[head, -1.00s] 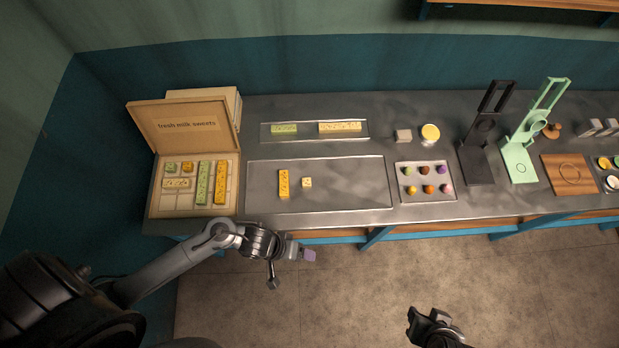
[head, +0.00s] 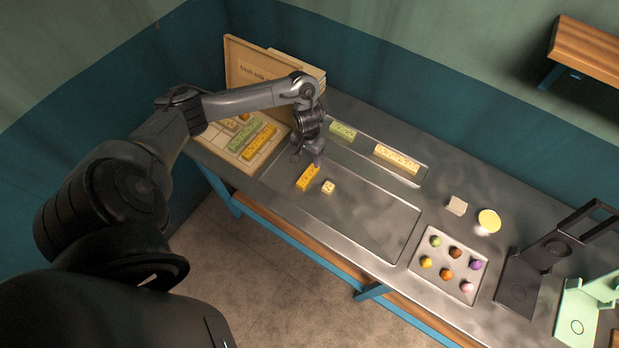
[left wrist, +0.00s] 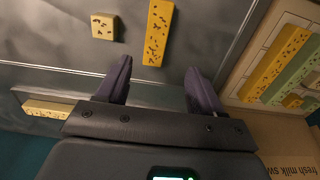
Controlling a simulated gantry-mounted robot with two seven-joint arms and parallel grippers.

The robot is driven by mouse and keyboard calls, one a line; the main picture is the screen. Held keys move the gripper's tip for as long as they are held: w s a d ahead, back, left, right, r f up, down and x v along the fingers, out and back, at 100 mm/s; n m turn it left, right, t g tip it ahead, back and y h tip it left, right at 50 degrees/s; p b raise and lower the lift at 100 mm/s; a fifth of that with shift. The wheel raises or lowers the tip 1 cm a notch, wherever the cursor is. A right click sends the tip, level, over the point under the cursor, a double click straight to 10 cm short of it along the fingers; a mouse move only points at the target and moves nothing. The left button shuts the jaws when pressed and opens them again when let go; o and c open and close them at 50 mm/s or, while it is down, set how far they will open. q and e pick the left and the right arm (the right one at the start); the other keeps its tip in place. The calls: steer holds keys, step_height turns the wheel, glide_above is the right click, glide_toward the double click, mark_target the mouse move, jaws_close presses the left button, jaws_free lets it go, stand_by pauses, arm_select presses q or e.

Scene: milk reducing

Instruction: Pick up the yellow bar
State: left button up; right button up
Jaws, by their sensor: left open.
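The yellow bar (head: 308,177) with dark flecks lies on the large metal tray (head: 375,217), near its left end. It also shows in the left wrist view (left wrist: 158,32), ahead of the fingertips and between their lines. My left gripper (head: 308,158) is above the tray, close to the bar's far end. In the left wrist view its two dark fingers (left wrist: 157,70) are spread with nothing between them. A small pale yellow cube (head: 328,187) lies just right of the bar. My right gripper does not show.
The sweets box (head: 228,148), lid raised, stands left of the tray with green and orange-yellow bars inside. A narrow back tray (head: 368,146) holds a green piece (head: 342,130) and a pale yellow bar (head: 396,159). A tray of round sweets (head: 448,264) is at right. The large tray's right side is clear.

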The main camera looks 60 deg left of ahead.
arm_select(q)
glide_above(308, 174)
steer(key=f, duration=0.3)
steer(key=f+b, duration=0.1)
steer(key=shift+w+a+f, duration=0.25)
steer(key=shift+w+f, duration=0.05)
steer(key=f, duration=0.4)
steer(key=shift+s+d+f, duration=0.2)
steer(key=shift+s+d, duration=0.15)
steer(key=shift+s, duration=0.05)
steer(key=shift+f, duration=0.5)
steer(key=shift+c, duration=0.3)
steer(key=c, duration=1.1)
steer(key=shift+c, duration=0.2)
